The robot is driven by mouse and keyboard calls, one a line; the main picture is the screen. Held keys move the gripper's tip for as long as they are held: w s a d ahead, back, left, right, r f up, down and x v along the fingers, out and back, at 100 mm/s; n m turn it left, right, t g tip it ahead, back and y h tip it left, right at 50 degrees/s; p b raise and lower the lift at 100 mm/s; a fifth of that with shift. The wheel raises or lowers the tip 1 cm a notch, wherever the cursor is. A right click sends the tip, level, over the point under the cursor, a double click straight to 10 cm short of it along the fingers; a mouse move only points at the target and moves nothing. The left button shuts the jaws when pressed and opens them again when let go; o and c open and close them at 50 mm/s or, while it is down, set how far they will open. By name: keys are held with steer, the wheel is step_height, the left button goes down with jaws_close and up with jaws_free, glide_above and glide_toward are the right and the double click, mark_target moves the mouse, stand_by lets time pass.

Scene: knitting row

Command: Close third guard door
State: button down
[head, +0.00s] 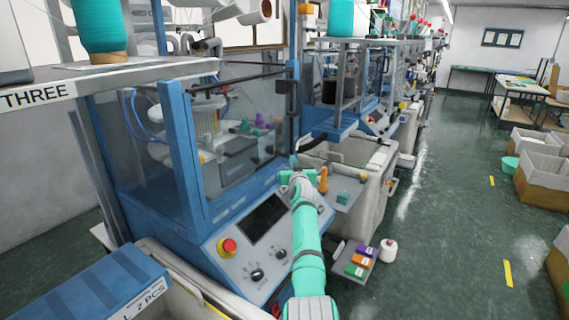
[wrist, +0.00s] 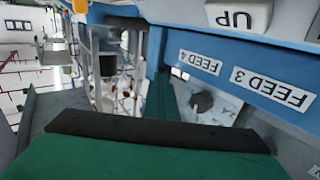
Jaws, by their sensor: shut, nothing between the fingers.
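The machine under the THREE sign (head: 38,95) has a blue frame and clear guard panes. Its guard door (head: 293,130) shows as a clear pane with a blue upright edge and a black handle (head: 291,98). I cannot tell how far the door stands from its frame. My gripper (head: 297,177) is shut and empty, low by the door's right side, above the right end of the control panel (head: 240,235). Whether it touches the door is unclear. In the wrist view, my gripper's green, dark-edged part (wrist: 160,138) fills the bottom, near FEED 3 (wrist: 272,88) and FEED 4 (wrist: 200,62) labels.
A red stop button (head: 229,246) and knobs sit on the control panel. A grey bin (head: 345,165) stands right of my gripper. A small tray (head: 355,262) and a white cone (head: 388,250) lie low beside my arm. The green aisle floor (head: 440,220) is mostly clear.

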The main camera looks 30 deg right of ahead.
steer(key=shift+w+a+r, duration=0.15)
steer(key=shift+w+a, duration=0.1)
steer(key=shift+a, duration=0.05)
steer(key=shift+w+a, duration=0.1)
steer(key=shift+s+d, duration=0.25)
steer(key=shift+d, duration=0.15)
steer(key=shift+s+a, duration=0.1)
steer(key=shift+s, duration=0.05)
steer(key=s+d, duration=0.6)
steer(key=s, duration=0.6)
steer(key=shift+s, duration=0.3)
